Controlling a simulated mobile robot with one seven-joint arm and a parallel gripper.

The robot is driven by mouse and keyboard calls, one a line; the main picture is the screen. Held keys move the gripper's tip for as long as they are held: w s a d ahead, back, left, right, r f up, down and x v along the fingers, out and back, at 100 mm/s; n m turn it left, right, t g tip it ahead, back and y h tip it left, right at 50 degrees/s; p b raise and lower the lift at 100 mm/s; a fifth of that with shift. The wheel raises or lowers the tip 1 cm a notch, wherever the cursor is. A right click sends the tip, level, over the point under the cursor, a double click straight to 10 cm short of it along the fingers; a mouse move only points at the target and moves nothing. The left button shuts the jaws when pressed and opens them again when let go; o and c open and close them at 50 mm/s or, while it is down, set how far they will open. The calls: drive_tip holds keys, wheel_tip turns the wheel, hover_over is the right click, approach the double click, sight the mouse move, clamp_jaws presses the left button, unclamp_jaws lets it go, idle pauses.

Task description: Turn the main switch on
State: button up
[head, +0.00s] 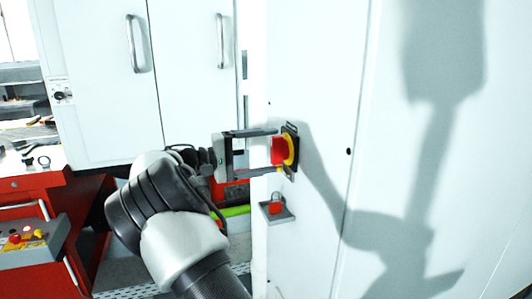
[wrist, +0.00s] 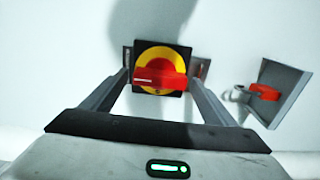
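The main switch is a red knob (head: 278,151) on a yellow disc (head: 290,149) and a black square plate, mounted on a white cabinet panel. In the wrist view the red knob (wrist: 160,77) lies horizontal across the yellow disc (wrist: 160,56). My gripper (head: 279,151) faces the panel, with one finger above the knob and one below it in the head view. In the wrist view my gripper (wrist: 161,80) has its fingers apart, one on each side of the switch. Gaps show between the fingers and the knob.
A red padlock (head: 276,204) sits on a small grey bracket (head: 284,216) below the switch; it also shows at the right in the wrist view (wrist: 264,92). White cabinet doors (head: 180,70) stand behind. A red cabinet (head: 30,250) with a button box (head: 30,243) stands at left.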

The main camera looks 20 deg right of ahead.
drive_tip(key=shift+a, duration=0.1)
drive_tip(key=a+p, duration=0.2)
drive_tip(key=a, duration=1.5)
drive_tip(key=shift+a+p, duration=0.15)
drive_tip(key=shift+p, duration=0.2)
